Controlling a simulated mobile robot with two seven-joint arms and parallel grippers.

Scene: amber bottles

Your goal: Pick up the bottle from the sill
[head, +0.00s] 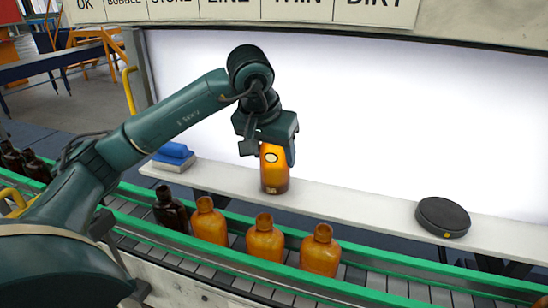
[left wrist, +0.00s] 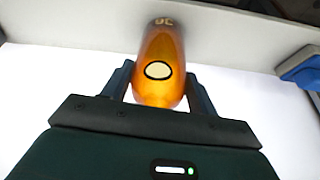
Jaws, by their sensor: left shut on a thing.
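The amber bottle (head: 274,176) is upright at the white sill (head: 340,205), in front of the bright panel. My left gripper (head: 275,150) reaches down from above and is shut on it, one finger on each side. The gripper hides the bottle's top in the head view. I cannot tell whether its base touches the sill or is just clear of it. In the left wrist view, the bottle (left wrist: 160,88) lies between the two fingers (left wrist: 160,75), with a pale oval ringed in black and small marks near its base. My right gripper is not in view.
Several amber and dark bottles (head: 265,242) stand on the conveyor (head: 200,262) with green rails in front of the sill. A black round disc (head: 442,217) sits on the sill at right. A blue item (head: 174,152) rests at its left end. The sill between bottle and disc is clear.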

